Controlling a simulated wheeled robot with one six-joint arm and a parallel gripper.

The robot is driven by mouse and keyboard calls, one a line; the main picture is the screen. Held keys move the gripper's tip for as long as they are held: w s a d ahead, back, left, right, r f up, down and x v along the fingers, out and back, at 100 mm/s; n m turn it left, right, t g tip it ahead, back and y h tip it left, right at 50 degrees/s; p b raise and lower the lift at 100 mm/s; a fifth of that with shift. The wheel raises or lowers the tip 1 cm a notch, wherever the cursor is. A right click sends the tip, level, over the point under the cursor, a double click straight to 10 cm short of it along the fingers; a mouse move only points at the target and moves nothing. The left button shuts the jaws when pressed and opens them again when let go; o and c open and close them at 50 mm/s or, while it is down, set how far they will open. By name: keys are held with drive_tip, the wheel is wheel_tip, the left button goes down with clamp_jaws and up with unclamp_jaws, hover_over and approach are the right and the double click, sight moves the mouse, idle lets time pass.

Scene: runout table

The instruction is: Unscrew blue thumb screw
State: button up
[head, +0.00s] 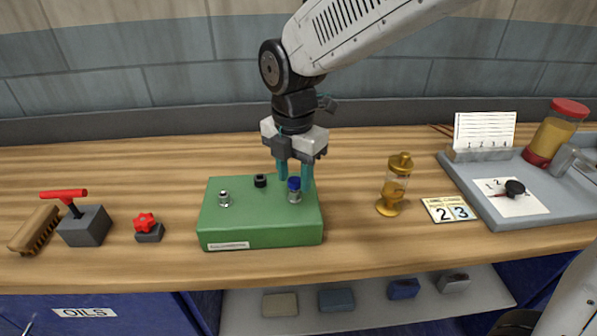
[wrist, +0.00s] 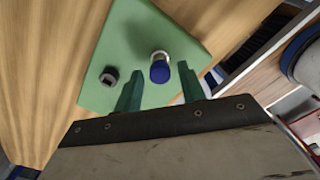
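The blue thumb screw (head: 294,184) stands upright on a silver collar at the right part of the green block (head: 235,232). In the wrist view the blue screw head (wrist: 160,72) shows between and just beyond the fingertips. My gripper (head: 295,181) points down over the block, with its teal fingers on either side of the screw. In the wrist view the fingers (wrist: 158,80) are apart, with visible gaps beside the screw. A black knob (head: 260,181) and a silver fitting (head: 224,199) also stand on the block.
A grey tray (head: 485,203) lies farther right. A red star knob (head: 146,226) and a red-handled grey block (head: 83,226) stand left. The wood behind the block is clear.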

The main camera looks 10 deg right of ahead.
drive_tip(key=m, duration=1.3)
drive_tip(key=shift+m, duration=0.3)
drive_tip(key=m, duration=0.5)
drive_tip(key=shift+m, duration=0.3)
drive_tip(key=m, duration=0.5)
drive_tip(key=shift+m, duration=0.3)
clamp_jaws()
drive_tip(key=n, duration=0.4)
drive_tip(key=shift+n, duration=0.4)
